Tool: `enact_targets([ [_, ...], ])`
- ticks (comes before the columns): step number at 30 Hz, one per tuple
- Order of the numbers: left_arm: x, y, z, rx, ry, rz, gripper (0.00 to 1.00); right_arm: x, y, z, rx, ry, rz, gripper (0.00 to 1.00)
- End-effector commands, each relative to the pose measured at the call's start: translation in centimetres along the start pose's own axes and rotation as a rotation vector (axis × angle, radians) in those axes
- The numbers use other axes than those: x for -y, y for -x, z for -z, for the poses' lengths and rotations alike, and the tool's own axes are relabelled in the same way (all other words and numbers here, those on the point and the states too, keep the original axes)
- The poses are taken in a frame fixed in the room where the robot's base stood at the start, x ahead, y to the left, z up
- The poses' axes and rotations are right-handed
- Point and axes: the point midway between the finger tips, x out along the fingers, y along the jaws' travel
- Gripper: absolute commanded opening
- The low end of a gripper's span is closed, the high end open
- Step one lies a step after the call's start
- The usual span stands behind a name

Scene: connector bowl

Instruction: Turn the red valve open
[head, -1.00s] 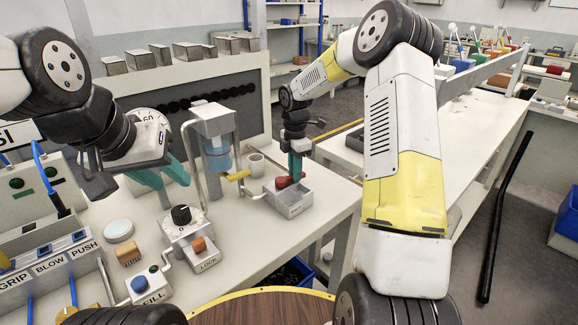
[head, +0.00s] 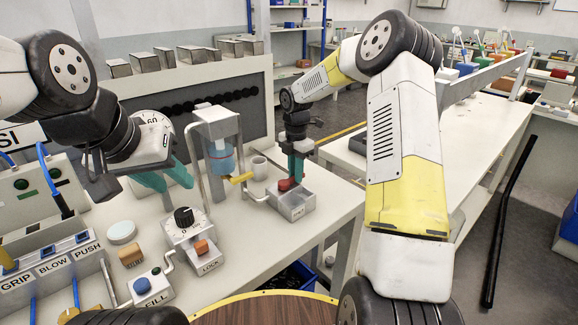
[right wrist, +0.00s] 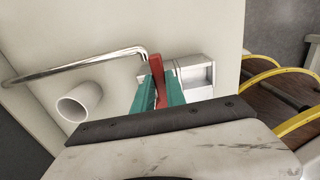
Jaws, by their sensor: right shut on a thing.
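The red valve handle (head: 286,184) sits on a small grey-white box (head: 293,207) near the right edge of the bench. My right gripper (head: 294,176) points down over it. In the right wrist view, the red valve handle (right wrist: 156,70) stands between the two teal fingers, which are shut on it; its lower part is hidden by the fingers. My left gripper (head: 166,180) hangs over the left part of the bench, with its teal fingers apart and nothing between them.
A metal frame with a blue vessel (head: 221,160) and a yellow lever (head: 240,178) stands left of the valve. A white cup (head: 259,167) is behind it. A dial unit (head: 187,228) and a panel with several buttons are nearer. A metal pipe (right wrist: 80,62) runs close to the valve.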

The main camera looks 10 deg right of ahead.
Motion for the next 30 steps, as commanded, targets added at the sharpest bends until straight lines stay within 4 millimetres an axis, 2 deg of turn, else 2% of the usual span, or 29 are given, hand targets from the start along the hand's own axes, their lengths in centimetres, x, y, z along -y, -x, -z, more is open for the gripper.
enact_targets([
  [1, 0.0, 0.0, 0.0, 0.000, 0.000, 0.000, 0.36, -0.2, 0.2, -0.1, 0.005, 0.003, -0.006, 0.18],
  [4, 0.0, 0.0, 0.0, 0.000, 0.000, 0.000, 0.36, -0.2, 0.2, -0.1, 0.004, 0.002, -0.005, 0.38],
  [13, 0.0, 0.0, 0.0, 0.000, 0.000, 0.000, 0.36, -0.1, 0.1, 0.0, 0.002, 0.001, -0.002, 0.38],
  [16, 0.0, 0.0, 0.0, 0.000, 0.000, 0.000, 0.36, -0.1, 0.7, -0.1, 0.003, 0.001, -0.003, 0.38],
  [25, 0.0, 0.0, 0.0, 0.000, 0.000, 0.000, 0.36, -0.1, 5.6, -0.1, 0.005, 0.001, -0.006, 0.38],
  [30, 0.0, 0.0, 0.0, 0.000, 0.000, 0.000, 0.36, -0.1, 7.4, 0.0, 0.003, 0.001, -0.003, 0.38],
])
